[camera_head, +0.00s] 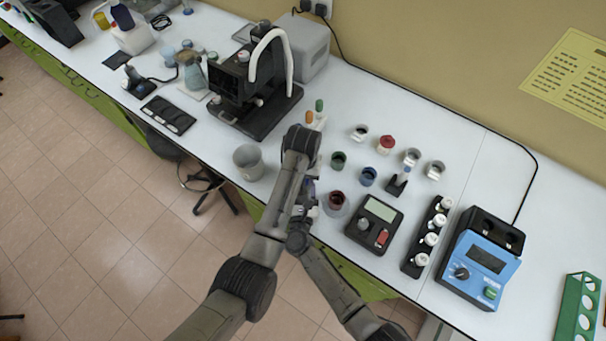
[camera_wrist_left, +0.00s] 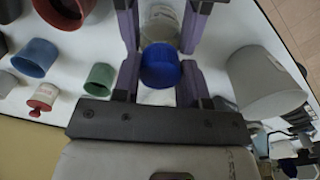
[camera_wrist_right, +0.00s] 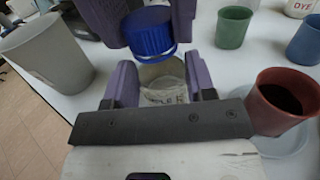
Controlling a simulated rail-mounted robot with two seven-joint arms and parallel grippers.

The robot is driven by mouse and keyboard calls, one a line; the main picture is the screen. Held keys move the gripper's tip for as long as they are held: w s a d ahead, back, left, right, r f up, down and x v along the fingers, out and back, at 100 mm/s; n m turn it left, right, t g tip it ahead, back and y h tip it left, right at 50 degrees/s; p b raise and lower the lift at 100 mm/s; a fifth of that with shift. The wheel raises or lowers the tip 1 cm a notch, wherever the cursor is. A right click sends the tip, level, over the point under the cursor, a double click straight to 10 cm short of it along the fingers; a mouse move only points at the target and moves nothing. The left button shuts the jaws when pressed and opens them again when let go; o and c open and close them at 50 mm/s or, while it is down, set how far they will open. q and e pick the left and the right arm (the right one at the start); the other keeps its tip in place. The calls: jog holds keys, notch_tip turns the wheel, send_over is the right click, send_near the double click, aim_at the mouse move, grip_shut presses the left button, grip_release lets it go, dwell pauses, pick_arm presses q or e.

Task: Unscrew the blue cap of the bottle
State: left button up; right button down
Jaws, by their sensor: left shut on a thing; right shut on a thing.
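The bottle is pale and translucent, with a blurred label, and shows in the right wrist view (camera_wrist_right: 163,88) and behind the cap in the left wrist view (camera_wrist_left: 161,27). Its ribbed blue cap (camera_wrist_left: 160,68) also shows in the right wrist view (camera_wrist_right: 148,33). My left gripper (camera_wrist_left: 159,80) is shut on the blue cap. My right gripper (camera_wrist_right: 160,82) is shut around the bottle below the cap. I cannot tell whether the cap is still on the thread. In the head view my arms hide most of the bottle and cap.
A grey beaker (camera_head: 248,162) stands left of the grippers. A dark red cup (camera_head: 336,201), green cup (camera_head: 338,160) and blue cup (camera_head: 368,177) stand to the right, near a scale (camera_head: 375,224). A black instrument (camera_head: 250,105) stands behind left. The bench's front edge is close.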

pick_arm(q)
jog(key=o, duration=1)
